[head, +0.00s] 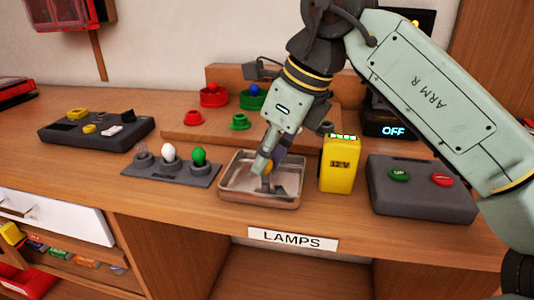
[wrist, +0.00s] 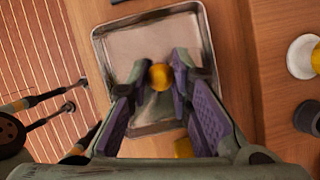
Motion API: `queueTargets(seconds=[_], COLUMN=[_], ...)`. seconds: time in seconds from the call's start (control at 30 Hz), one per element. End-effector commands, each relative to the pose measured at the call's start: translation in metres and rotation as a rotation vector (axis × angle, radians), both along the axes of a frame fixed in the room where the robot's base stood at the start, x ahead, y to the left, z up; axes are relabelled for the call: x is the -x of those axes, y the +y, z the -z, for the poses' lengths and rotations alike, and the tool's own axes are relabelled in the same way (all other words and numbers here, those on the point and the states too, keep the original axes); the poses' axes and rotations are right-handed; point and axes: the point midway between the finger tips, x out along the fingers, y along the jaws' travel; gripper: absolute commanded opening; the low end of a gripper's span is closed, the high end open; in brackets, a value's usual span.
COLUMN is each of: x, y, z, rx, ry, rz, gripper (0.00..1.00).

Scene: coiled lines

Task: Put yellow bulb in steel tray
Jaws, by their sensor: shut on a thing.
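The yellow bulb (wrist: 160,77) sits between my gripper's fingertips in the wrist view. My gripper (wrist: 158,80) is shut on it. The steel tray (head: 231,195) is a shallow rectangular pan near the front of the bench in the head view. My gripper (head: 265,172) is over the tray there, pointing down. In the wrist view the tray (wrist: 125,45) lies behind the bulb. I cannot tell whether the bulb touches the tray floor. In the head view the bulb is mostly hidden by the fingers.
A grey bulb holder (head: 172,172) with a white and a green bulb stands left of the tray. A yellow 12 V battery (head: 338,163) stands close on its right. A grey button box (head: 420,190) is farther right. The LAMPS label (head: 293,239) is on the front edge.

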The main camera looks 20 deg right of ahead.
Motion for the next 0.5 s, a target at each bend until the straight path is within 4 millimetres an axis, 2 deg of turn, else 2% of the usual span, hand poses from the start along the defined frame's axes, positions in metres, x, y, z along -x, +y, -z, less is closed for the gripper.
queueTargets(seconds=[0.33,0.37,0.5], x=[0.0000,0.0000,0.0001], y=[0.0001,0.0001,0.0001], z=[0.0048,0.0033,0.0031], rx=[0.000,0.000,0.000], ry=[0.000,0.000,0.000], rz=[0.000,0.000,0.000], gripper=[0.08,0.22,0.31])
